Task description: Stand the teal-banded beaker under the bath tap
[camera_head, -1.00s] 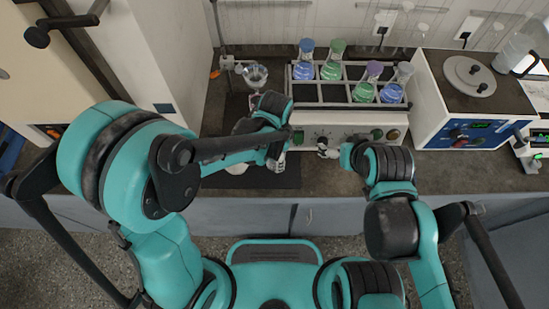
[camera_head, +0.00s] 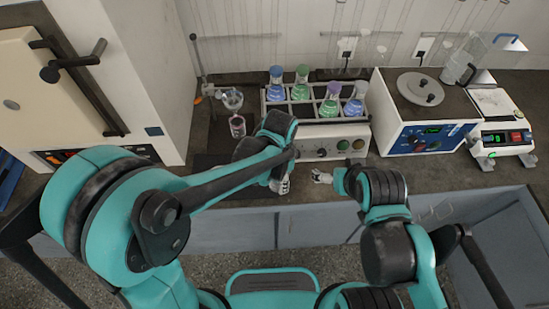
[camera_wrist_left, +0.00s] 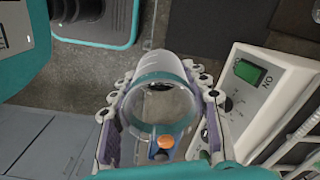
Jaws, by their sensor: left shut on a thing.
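The teal-banded beaker (camera_wrist_left: 160,92) is a clear cylinder with a teal band, between the two finger pads of my left gripper in the left wrist view. My left gripper (camera_head: 277,184) is shut on it, above the bench front in the head view, where my arm mostly hides the beaker. My right gripper (camera_head: 322,176) is small and to the right of the left one, apart from it; its opening is unclear.
A unit (camera_head: 318,140) with a rack of several coloured flasks is just behind my grippers. Left of it are a funnel (camera_head: 232,99) on a stand and a small vessel (camera_head: 237,126). A balance-like device (camera_head: 500,137) stands at far right. Bench before the bath is clear.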

